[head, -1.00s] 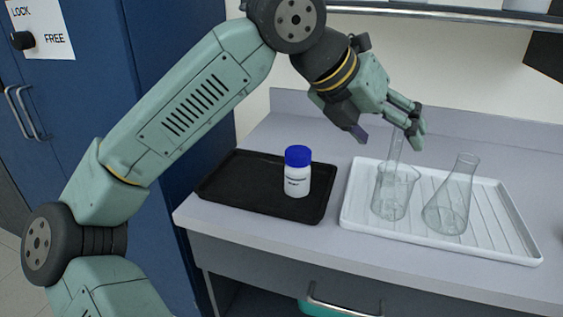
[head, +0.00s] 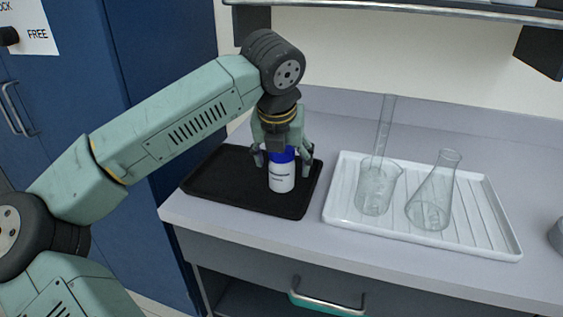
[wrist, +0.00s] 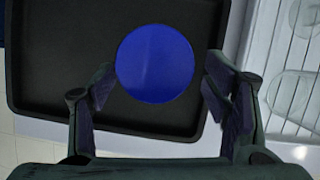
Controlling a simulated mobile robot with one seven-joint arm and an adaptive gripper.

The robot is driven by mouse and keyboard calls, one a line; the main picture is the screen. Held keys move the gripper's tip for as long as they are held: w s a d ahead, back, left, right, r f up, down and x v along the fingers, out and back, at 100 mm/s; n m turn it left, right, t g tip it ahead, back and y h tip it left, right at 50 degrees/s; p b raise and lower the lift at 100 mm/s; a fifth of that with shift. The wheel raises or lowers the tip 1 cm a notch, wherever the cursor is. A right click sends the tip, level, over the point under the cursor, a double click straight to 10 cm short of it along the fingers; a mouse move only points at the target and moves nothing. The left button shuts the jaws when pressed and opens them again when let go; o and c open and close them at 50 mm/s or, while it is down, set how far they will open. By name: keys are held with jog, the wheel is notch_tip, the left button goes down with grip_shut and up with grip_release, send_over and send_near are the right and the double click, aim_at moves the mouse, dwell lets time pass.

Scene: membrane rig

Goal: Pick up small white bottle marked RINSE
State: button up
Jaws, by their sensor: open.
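The small white bottle (head: 281,177) with a blue cap stands upright on a black tray (head: 216,189). Its label faces the head camera but is too small to read. My gripper (head: 283,162) points down over the bottle, with its fingers on either side of the cap. In the wrist view the blue cap (wrist: 155,63) lies between and a little beyond the open fingertips (wrist: 160,90). The gap to the left finger looks small, and the right finger also stands close to the cap. The bottle's body is hidden under the cap in that view.
A blue cabinet (head: 160,80) stands at the left. A shelf (head: 400,10) runs above the bench.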

aim_at(282, 169)
jog(key=shift+p+x, duration=0.45)
jog(key=shift+x, duration=1.4)
jog(key=shift+a, duration=0.15)
jog(key=shift+c, duration=0.5)
jog(key=c, duration=1.2)
